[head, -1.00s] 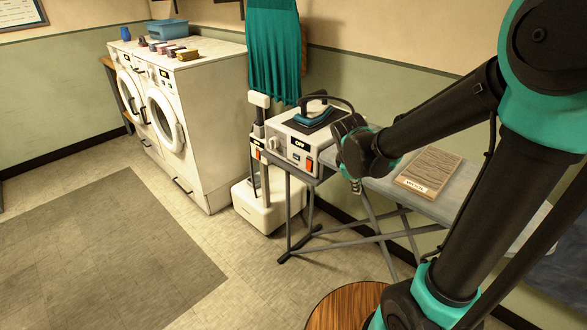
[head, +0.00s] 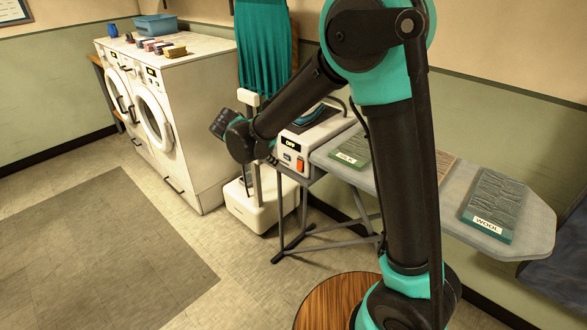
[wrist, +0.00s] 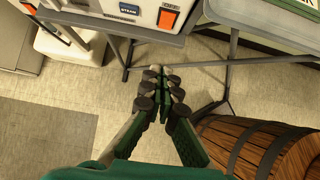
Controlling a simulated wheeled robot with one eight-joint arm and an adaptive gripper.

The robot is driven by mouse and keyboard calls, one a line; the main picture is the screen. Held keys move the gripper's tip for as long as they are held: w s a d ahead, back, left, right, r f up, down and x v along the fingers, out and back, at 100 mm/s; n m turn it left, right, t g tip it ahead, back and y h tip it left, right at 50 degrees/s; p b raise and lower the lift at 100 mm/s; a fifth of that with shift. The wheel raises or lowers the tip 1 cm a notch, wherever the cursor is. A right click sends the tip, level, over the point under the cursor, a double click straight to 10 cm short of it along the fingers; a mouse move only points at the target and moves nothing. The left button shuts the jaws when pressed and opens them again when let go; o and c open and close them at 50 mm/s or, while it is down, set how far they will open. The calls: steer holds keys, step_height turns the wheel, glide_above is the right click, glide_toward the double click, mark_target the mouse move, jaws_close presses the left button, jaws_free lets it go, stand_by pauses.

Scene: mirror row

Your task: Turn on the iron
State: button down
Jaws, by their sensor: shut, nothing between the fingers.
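The iron station is a white box (head: 310,133) with a display reading OFF (head: 291,144) and an orange switch (head: 300,165) on its front. My gripper (wrist: 162,72) is shut and empty, apart from the box and below the switch in that picture. In the head view my wrist is left of the box front; the fingertips are not clearly visible there.
The ironing board (head: 448,215) extends right, holding a green cloth (head: 352,151) and a WOOL cloth (head: 493,203). A white wheeled stand (head: 262,207) is left of the station. A wooden barrel (wrist: 248,142) stands near my arm. Floor (head: 180,215) to the left is open.

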mark_target(300, 166)
steer(key=shift+w+d+r+x, duration=0.25)
steer(key=shift+w+r+x, duration=0.05)
steer(key=shift+x, duration=1.85)
steer(key=shift+w+d+r+x, duration=0.25)
steer(key=shift+d+r+x, duration=0.05)
steer(key=shift+x, duration=1.85)
steer(key=shift+w+d+r+x, duration=0.25)
steer(key=shift+w+r+x, duration=0.05)
steer(key=shift+x, duration=1.85)
steer(key=shift+w+d+f, duration=0.15)
steer(key=shift+w+d, duration=0.05)
steer(key=shift+w, duration=0.05)
